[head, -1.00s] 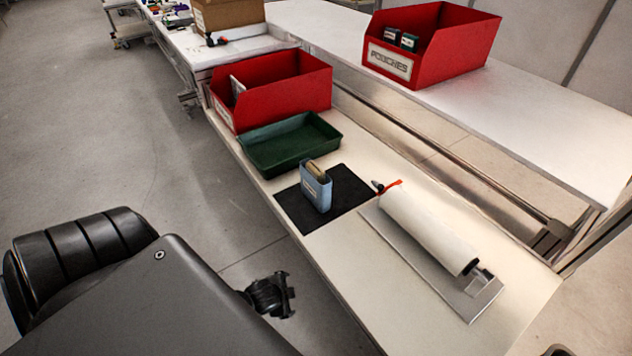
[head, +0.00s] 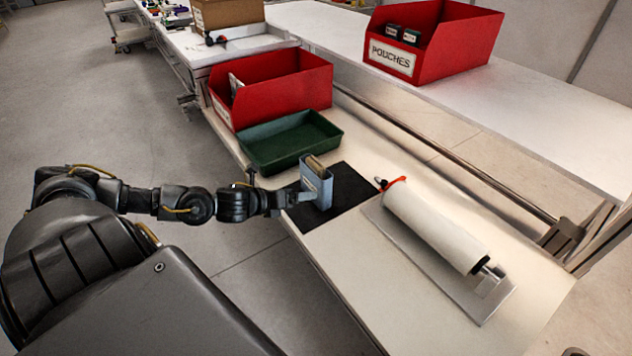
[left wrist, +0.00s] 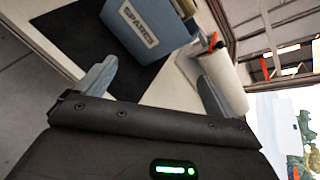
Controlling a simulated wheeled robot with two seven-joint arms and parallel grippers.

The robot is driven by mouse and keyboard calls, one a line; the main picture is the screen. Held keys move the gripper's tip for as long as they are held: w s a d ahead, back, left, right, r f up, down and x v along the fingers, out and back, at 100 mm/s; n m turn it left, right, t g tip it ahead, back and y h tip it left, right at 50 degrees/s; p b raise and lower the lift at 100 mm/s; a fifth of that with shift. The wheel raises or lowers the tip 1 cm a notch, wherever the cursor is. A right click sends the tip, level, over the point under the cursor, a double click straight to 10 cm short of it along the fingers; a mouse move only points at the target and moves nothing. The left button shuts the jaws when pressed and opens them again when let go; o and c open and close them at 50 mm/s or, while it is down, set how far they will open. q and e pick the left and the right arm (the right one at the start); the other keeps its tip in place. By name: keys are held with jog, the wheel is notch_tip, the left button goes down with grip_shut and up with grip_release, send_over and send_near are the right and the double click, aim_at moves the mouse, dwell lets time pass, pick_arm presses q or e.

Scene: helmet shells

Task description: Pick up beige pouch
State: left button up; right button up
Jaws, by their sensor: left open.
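A beige pouch (head: 316,162) stands in a narrow blue holder (head: 325,190), with only its upper part showing above the rim. The holder stands upright on a black mat (head: 352,187). My left gripper (head: 299,194) is at the left side of the holder, below the pouch, with its arm coming in from the left. In the left wrist view my left gripper (left wrist: 155,90) is open with nothing between its blue-grey fingers. The holder (left wrist: 150,28) lies beyond the fingertips there, its white label facing me. Whether a finger touches the holder I cannot tell. My right gripper is out of view.
A green tray (head: 291,162) and a red bin (head: 300,88) stand behind the mat. A white roll (head: 432,229) on a metal plate lies to its right. A red bin labelled POUCHES (head: 462,50) stands on the upper shelf. The table's front is clear.

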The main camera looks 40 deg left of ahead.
aim_at(313, 162)
pick_arm(q)
jog(key=w+a+r+m+h, duration=0.2)
jog(key=a+r+m, duration=0.3)
jog(key=r+m, duration=0.3)
jog(key=shift+a+x, duration=0.1)
jog(key=shift+x, duration=1.3)
jog(key=shift+a+x, duration=0.15)
jog(key=shift+x, duration=1.3)
jog(key=x, duration=0.5)
jog(key=shift+a+f, duration=0.1)
jog(key=shift+a, duration=0.15)
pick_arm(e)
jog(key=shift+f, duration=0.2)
pick_arm(q)
jog(key=shift+c, duration=0.3)
jog(key=c, duration=1.3)
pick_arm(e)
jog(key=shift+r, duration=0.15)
